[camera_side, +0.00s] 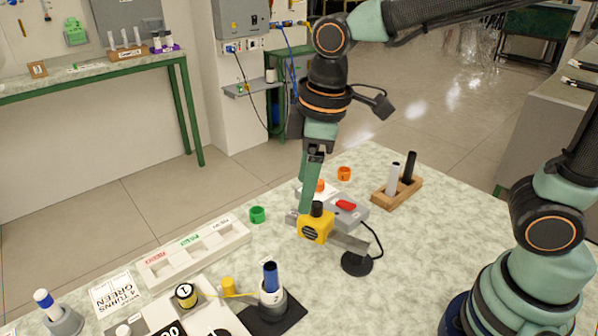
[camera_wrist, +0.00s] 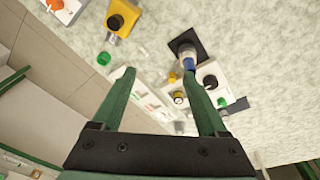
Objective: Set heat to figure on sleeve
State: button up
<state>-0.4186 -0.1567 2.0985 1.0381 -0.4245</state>
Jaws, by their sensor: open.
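My gripper (camera_side: 304,205) points down in the side view, in front of a grey box (camera_side: 350,213) with a red switch (camera_side: 346,205) and an orange knob (camera_side: 320,185). In the wrist view my gripper (camera_wrist: 158,74) is open, with nothing between its fingers. A yellow block (camera_side: 315,230) with a black knob (camera_side: 317,209) is close to the fingertips in the side view; I cannot tell if they touch. A blue-topped rod (camera_side: 270,274) stands upright in a holder. Small sleeves stand on the bench: green (camera_side: 257,214), orange (camera_side: 344,173), yellow (camera_side: 228,285). Sleeve figures are too small to read surely.
A panel with a round numbered dial (camera_side: 186,296) is in front. A wooden rack (camera_side: 397,191) holds a white and a black rod.

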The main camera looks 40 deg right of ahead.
jog(key=s+d+r+m+t, duration=0.1)
jog(key=d+m, duration=0.2)
jog(key=d, duration=0.1)
jog(key=s+d+m+t, duration=0.1)
jog(key=d+m, duration=0.2)
jog(key=d, duration=0.2)
jog(key=s+d+r+m+t, duration=0.1)
jog(key=d+m+t, duration=0.1)
jog(key=d, duration=0.3)
jog(key=shift+r+m+h, duration=0.3)
jog(key=shift+m+h, duration=0.1)
jog(key=shift+m, duration=0.3)
jog(key=shift+c, duration=0.8)
jog(key=m+g, duration=0.6)
jog(key=m, duration=0.5)
send_over(319, 186)
jog(key=w+d, duration=0.1)
notch_tip(319, 186, down, 9)
notch_tip(319, 186, down, 12)
jog(key=shift+r, duration=0.1)
grip_shut()
